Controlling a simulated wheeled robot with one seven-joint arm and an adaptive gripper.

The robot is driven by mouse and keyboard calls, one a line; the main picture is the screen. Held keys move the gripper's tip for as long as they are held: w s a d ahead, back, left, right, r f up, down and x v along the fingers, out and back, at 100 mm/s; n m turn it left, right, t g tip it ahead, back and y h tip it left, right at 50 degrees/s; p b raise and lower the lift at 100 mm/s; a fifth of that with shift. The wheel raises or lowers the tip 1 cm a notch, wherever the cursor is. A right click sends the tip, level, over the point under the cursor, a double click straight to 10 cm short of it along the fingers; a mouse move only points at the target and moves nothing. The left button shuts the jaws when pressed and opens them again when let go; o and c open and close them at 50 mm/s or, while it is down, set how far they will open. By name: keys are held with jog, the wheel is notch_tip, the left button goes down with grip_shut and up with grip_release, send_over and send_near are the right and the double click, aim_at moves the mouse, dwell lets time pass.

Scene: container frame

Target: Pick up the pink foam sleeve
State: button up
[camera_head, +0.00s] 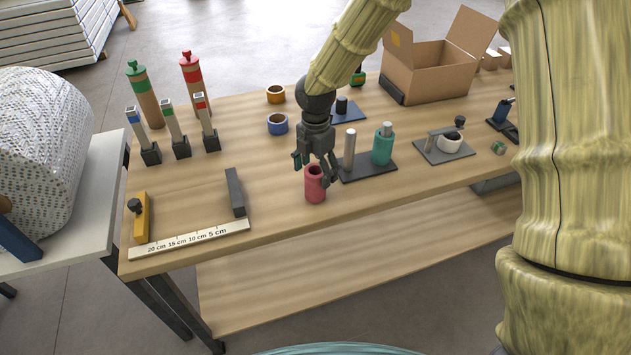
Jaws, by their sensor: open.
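The pink foam sleeve (315,190) is a short hollow cylinder standing upright on the wooden table, near its front edge. My gripper (316,172) is open and points down at the sleeve from above. Its fingers are at the height of the sleeve's upper part, one to the right of it and one to the upper left. I cannot tell whether the fingers touch the sleeve. The sleeve's open top is partly visible between the fingers.
A dark base (368,172) with a bare peg and a teal sleeve (382,149) stands close to the right. A dark block (235,193) and a ruler strip (190,239) lie to the left. An open cardboard box (428,75) is at the back.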

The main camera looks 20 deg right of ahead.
aim_at(317, 186)
jog(key=shift+s+d+f+p, duration=0.15)
jog(key=shift+s+f+p, duration=0.15)
jog(key=shift+f, duration=0.25)
notch_tip(317, 186, down, 3)
jog(key=shift+f+p, duration=0.1)
jog(key=shift+p, duration=0.35)
jog(key=shift+f, duration=0.55)
jog(key=c, duration=0.6)
jog(key=shift+c, duration=0.2)
